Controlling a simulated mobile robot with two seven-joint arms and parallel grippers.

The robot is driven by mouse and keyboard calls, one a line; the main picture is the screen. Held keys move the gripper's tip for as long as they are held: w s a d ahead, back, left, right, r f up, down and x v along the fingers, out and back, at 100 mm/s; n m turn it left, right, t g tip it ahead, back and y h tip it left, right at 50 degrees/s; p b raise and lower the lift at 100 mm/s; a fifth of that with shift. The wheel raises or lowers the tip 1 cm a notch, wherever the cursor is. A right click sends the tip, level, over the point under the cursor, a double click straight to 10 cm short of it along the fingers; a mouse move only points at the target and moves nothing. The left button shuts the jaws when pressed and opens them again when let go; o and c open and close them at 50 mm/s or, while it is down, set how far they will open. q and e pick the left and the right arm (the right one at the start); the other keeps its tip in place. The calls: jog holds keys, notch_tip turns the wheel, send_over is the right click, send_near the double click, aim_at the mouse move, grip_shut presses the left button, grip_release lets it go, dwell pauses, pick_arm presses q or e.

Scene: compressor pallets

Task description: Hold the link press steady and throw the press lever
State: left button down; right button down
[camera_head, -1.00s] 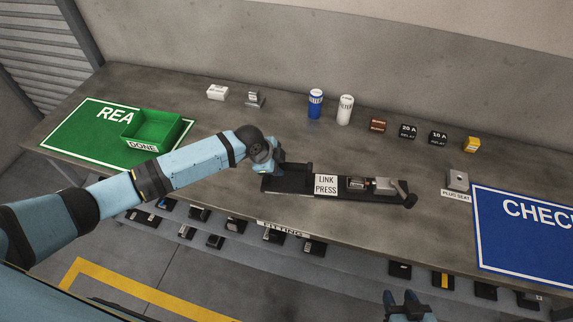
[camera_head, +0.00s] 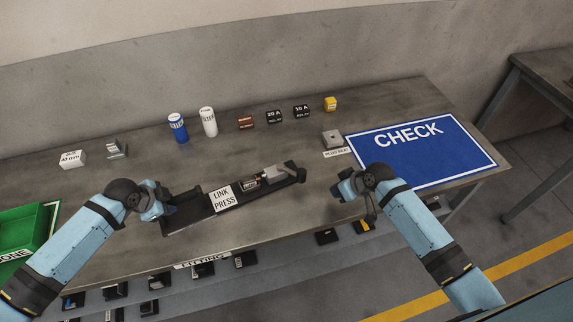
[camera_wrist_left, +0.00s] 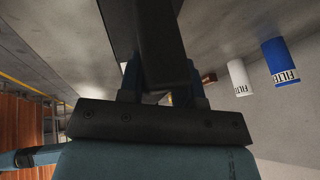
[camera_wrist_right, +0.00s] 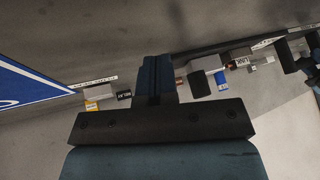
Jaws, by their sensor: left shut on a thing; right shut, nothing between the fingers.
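The link press (camera_head: 194,216) is a long black base on the bench, with a white "LINK PRESS" label in its middle. A small framed part (camera_head: 250,185) and a grey metal block sit on its right half. The press lever (camera_head: 296,170) has a dark end at the right tip of the base. My left gripper (camera_head: 166,200) is shut on the dark upright at the press's left end; a dark bar fills its fingers in the left wrist view (camera_wrist_left: 160,45). My right gripper (camera_head: 341,189) is shut and empty, right of the lever and apart from it.
Blue (camera_head: 177,128) and white (camera_head: 208,121) filter cans, a brown box (camera_head: 245,123), black relays (camera_head: 275,117) and a yellow box (camera_head: 330,104) line the back. A plug seat (camera_head: 332,140) and blue CHECK mat (camera_head: 470,150) lie right. A green bin (camera_head: 30,228) is left.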

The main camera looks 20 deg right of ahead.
pick_arm(q)
jog(key=shift+s+f, duration=0.15)
jog(key=shift+f, duration=0.15)
pick_arm(e)
jog(key=w+d+r+n+g+y, duration=0.2)
jog(key=w+d+r+g, duration=0.1)
jog(key=w+r, duration=0.5)
notch_tip(320, 180, up, 3)
jog(key=shift+w+d+f+g+y, duration=0.1)
jog(key=shift+w+d+g+y, duration=0.25)
jog(key=shift+d, duration=0.4)
jog(key=shift+s, duration=0.1)
jog(key=x, duration=1)
jog(key=shift+a, duration=0.2)
jog(key=shift+s+a, duration=0.25)
jog(key=shift+a, duration=0.3)
jog(key=shift+s+a, duration=0.25)
jog(key=shift+a, duration=0.3)
jog(key=shift+s+a, duration=0.3)
jog(key=shift+a, duration=0.25)
jog(key=shift+s+a, duration=0.1)
jog(key=shift+s, duration=0.05)
